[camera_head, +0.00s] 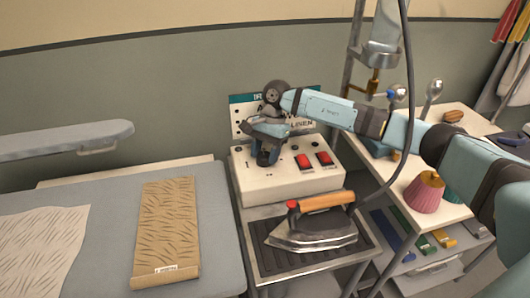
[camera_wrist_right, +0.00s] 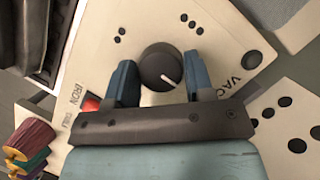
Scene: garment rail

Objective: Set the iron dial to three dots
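The iron dial (camera_wrist_right: 160,67) is a round black knob with a white pointer line, on a cream panel with groups of black dots. In the right wrist view its pointer aims to the lower right, not at the dot groups (camera_wrist_right: 190,24) above it. My right gripper (camera_wrist_right: 160,70) has one blue finger on each side of the knob, with no clear gap. My left gripper is not in view.
The iron (camera_head: 315,226) rests on a dark tray in front. A dark cable hangs at the right. A wall sign (camera_head: 305,125) stands behind, and the ironing table (camera_head: 105,240) is at the left.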

